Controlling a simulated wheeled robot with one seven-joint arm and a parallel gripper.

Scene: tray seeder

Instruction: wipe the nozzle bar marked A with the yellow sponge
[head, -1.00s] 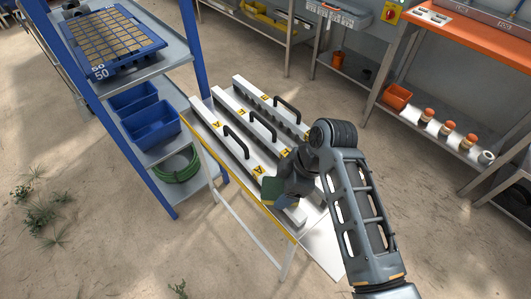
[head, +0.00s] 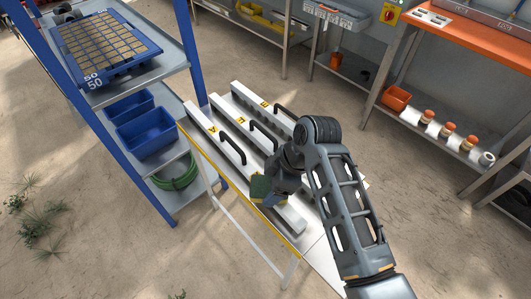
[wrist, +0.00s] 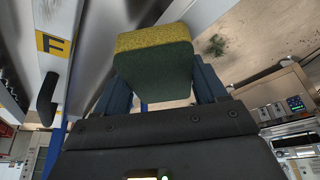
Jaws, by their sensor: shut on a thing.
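The nozzle bar marked A (head: 201,119) is a long pale bar with a black handle and a yellow A label, nearest the table's left edge. My gripper (head: 268,186) is shut on the yellow sponge (head: 260,189), over the nearer half of that bar. The sponge has a yellow layer and a dark green layer; in the wrist view (wrist: 152,65) it sits between the fingers. I cannot tell whether it touches the bar. The gripper and sponge hide part of the bar and its nearer label.
The bar marked F (head: 229,116) lies beside bar A, and a third bar (head: 250,95) lies beyond it. Their black handles stand up close to my arm. A blue shelf rack (head: 190,60) stands left of the table (head: 318,262).

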